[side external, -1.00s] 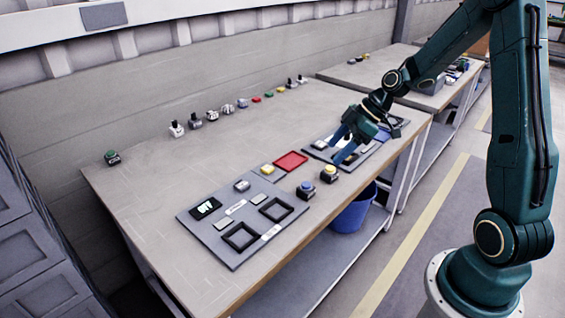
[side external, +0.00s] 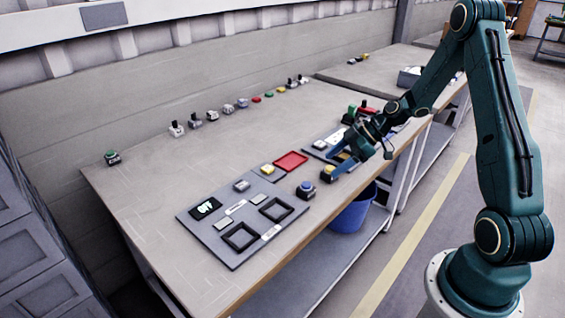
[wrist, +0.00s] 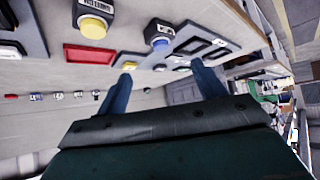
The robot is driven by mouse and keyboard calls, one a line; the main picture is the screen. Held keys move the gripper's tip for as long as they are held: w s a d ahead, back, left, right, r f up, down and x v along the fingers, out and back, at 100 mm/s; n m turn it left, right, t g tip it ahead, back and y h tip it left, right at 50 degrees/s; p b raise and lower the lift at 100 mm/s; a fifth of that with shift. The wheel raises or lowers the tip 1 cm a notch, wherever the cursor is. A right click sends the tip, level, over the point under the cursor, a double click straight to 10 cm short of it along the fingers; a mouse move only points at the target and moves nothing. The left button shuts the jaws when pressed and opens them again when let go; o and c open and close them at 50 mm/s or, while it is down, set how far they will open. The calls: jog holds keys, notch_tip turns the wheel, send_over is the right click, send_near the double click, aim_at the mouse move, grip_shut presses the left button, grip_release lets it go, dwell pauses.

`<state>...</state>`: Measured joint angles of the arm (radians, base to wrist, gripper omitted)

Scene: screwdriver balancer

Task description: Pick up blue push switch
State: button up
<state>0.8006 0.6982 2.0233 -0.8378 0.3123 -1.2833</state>
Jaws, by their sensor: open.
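The blue push switch (side external: 306,190) stands upright near the table's front edge, with a round blue button on a dark body. In the wrist view the switch (wrist: 158,37) appears near the top, above the space between the finger tips. My gripper (side external: 341,158) is open and empty, to the right of the blue switch and close to the yellow push switch (side external: 328,173). The two blue fingers (wrist: 161,72) are spread apart in the wrist view. The gripper is apart from the blue switch.
A grey panel (side external: 204,225) with square frames lies left of the blue switch. A red tray (side external: 291,161) and a small yellow-topped part (side external: 267,169) lie behind it. Several small switches line the back of the table. A blue bin (side external: 352,212) sits below the front edge.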

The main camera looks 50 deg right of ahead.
aim_at(307, 184)
jog(key=shift+x, duration=3.2)
jog(key=shift+a, duration=0.1)
jog(key=shift+x, duration=2.55)
jog(key=c, duration=0.8)
